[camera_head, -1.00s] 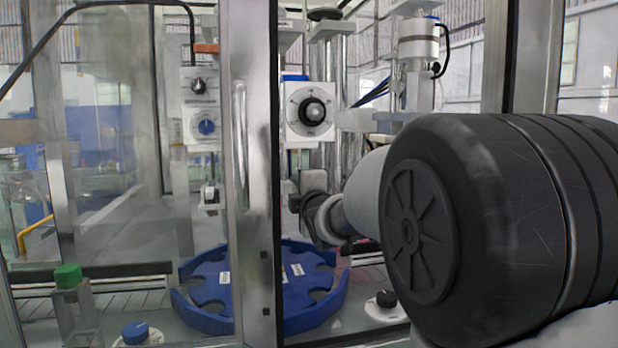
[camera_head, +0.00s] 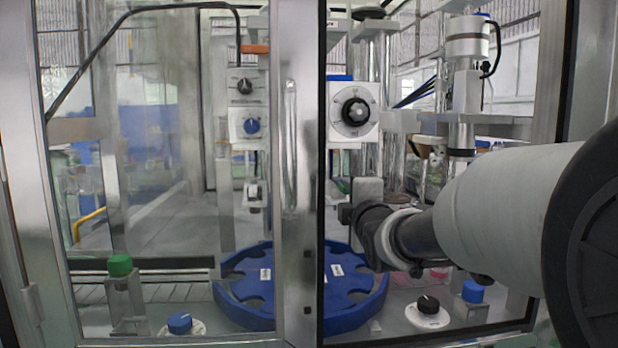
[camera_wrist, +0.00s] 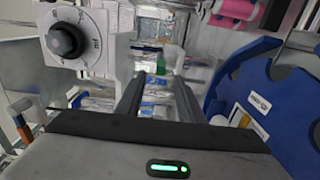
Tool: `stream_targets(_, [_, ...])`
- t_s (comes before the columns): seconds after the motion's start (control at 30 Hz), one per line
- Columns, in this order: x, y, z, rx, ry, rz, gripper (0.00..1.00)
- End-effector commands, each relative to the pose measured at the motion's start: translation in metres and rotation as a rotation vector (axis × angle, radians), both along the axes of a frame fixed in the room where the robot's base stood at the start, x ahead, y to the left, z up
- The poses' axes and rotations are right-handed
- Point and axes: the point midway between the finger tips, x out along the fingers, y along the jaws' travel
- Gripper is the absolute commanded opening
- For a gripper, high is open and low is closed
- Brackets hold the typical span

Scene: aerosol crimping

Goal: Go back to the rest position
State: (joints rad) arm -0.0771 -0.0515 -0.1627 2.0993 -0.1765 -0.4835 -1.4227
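My gripper shows in the wrist view (camera_wrist: 158,78) as two dark, rod-like fingers with a gap between them. It is open, and nothing is held in the gap; the background shows through. In the head view my arm reaches in from the right through the open part of the machine's front. Its dark wrist end is above the right side of the blue round carousel (camera_head: 262,312) and below the white dial unit (camera_head: 354,113). The fingertips cannot be made out there. The carousel also shows at the right of the wrist view (camera_wrist: 290,110).
A metal door post (camera_head: 298,180) stands left of my arm, with a glass panel beside it. A black knob (camera_head: 428,305) and a blue knob (camera_head: 472,291) lie below my forearm.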

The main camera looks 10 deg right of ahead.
Motion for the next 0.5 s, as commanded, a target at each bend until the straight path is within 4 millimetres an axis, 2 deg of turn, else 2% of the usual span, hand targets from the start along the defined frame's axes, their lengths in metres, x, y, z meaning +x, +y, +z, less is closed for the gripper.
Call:
stream_targets(0.17, [-0.004, 0.000, -0.002, 0.026, 0.015, -0.003, 0.34])
stream_targets(0.27, [-0.023, -0.002, -0.013, 0.150, 0.090, -0.023, 0.34])
stream_targets(0.37, [-0.065, -0.001, -0.039, 0.400, 0.243, -0.081, 0.34])
stream_targets(0.5, [-0.153, 0.008, -0.094, 0.809, 0.496, -0.254, 0.34])
